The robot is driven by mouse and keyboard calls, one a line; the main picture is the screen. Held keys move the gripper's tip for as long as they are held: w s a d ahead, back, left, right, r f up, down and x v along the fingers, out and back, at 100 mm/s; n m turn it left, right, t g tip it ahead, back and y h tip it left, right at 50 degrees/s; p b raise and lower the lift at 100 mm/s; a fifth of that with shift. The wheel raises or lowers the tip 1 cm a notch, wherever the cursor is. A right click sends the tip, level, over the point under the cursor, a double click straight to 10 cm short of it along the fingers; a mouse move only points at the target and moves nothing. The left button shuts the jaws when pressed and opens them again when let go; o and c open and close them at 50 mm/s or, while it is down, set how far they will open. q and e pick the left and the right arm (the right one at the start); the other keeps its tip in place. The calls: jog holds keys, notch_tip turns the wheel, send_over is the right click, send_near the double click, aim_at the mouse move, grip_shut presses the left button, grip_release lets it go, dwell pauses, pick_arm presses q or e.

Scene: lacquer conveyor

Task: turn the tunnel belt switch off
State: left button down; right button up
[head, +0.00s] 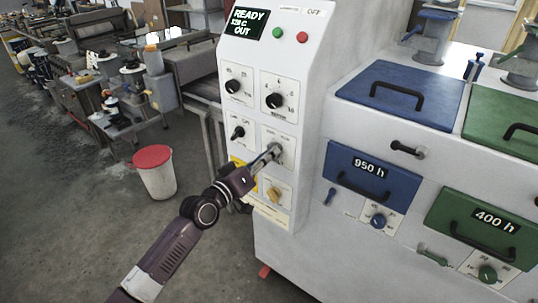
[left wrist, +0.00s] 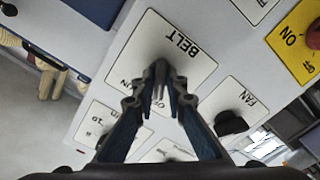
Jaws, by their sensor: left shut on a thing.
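The belt switch sits on a white plate marked BELT (left wrist: 182,48) on the front of the white control panel. The plate shows upside down in the left wrist view, with ON and OFF lettering partly covered by the fingers. My left gripper (left wrist: 160,88) is shut on the grey switch lever (left wrist: 159,70), which lies between its fingertips. In the head view the left gripper (head: 268,160) reaches the panel from the lower left, and its tips meet the switch (head: 278,151). The fingers hide much of the lever, so I cannot tell its exact setting. My right gripper is not in view.
The FAN switch (left wrist: 231,122) is beside the belt plate. Blue drawers (head: 372,178) stand right; a red-lidded bin (head: 155,175) is on the floor left.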

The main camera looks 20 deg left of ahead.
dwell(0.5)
pick_arm(q)
jog(key=c, duration=2)
grip_release()
jog(key=v, duration=1.2)
